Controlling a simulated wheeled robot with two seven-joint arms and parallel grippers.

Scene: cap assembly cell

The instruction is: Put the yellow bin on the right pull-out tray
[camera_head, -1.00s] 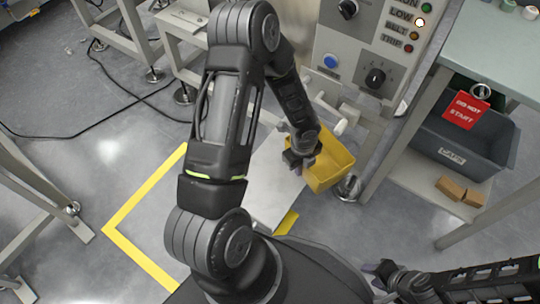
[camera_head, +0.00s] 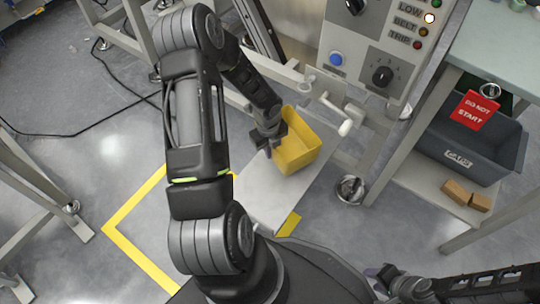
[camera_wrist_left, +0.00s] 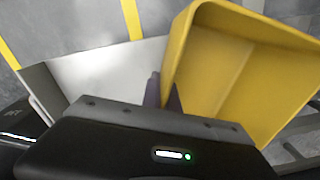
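The yellow bin (camera_head: 297,147) is open-topped and looks empty. My left gripper (camera_head: 268,143) is shut on its left wall, and the bin appears a little tilted. In the left wrist view the bin (camera_wrist_left: 245,65) fills the right side, with the fingers (camera_wrist_left: 163,92) at its near wall. A pale grey flat tray (camera_head: 262,203) lies below and left of the bin in the head view. The bin overlaps this tray; I cannot tell whether they touch. My right gripper (camera_head: 386,276) is low in the head view, away from the bin; its fingers are unclear.
A control panel (camera_head: 350,45) with knobs and lamps stands behind the bin. A white-ended handle (camera_head: 345,127) sticks out right of the bin.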

